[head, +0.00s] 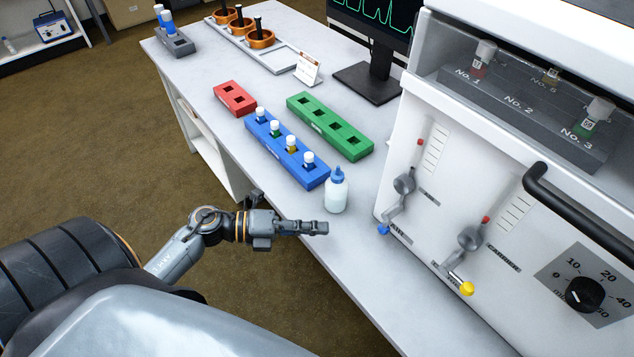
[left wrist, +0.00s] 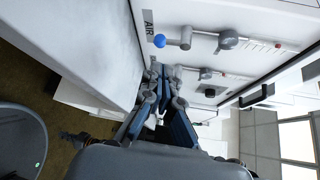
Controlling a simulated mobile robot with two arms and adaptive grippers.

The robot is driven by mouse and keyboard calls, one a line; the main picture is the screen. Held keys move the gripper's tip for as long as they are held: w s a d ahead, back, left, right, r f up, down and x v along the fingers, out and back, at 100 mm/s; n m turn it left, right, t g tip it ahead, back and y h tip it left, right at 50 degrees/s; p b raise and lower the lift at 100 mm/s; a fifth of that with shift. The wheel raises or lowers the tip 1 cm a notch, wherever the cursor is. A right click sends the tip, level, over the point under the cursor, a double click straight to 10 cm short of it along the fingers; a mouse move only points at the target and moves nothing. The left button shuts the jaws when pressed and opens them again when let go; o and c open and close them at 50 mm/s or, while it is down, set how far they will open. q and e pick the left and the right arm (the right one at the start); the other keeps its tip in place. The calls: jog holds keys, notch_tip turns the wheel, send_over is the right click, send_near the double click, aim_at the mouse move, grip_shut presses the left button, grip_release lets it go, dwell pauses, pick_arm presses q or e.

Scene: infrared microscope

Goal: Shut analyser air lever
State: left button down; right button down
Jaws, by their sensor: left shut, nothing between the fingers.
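The analyser (head: 415,105) is a white cabinet at the right in the head view. Its air lever, with a blue knob (head: 383,230), sits low on the front panel below a grey valve and a flow tube with a red float. In the left wrist view the blue knob (left wrist: 160,40) is beside the AIR label (left wrist: 149,22). My left gripper (head: 325,228) is shut and empty, over the table's front edge, left of the blue knob and apart from it. Its fingers (left wrist: 162,72) also show in the left wrist view. My right gripper is out of view.
A second lever with a yellow knob (head: 467,288) is right of the air lever. A dial (head: 584,294) and black handle (head: 580,215) are farther right. A bottle (head: 336,192) and blue vial rack (head: 262,140) stand behind my gripper. Bare tabletop lies before the analyser.

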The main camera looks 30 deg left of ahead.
pick_arm(q)
jog(key=p+x, duration=0.2)
jog(key=x, duration=0.8)
jog(key=shift+w+d+f, duration=0.1)
jog(key=shift+w+d, duration=0.15)
jog(key=shift+d, duration=0.05)
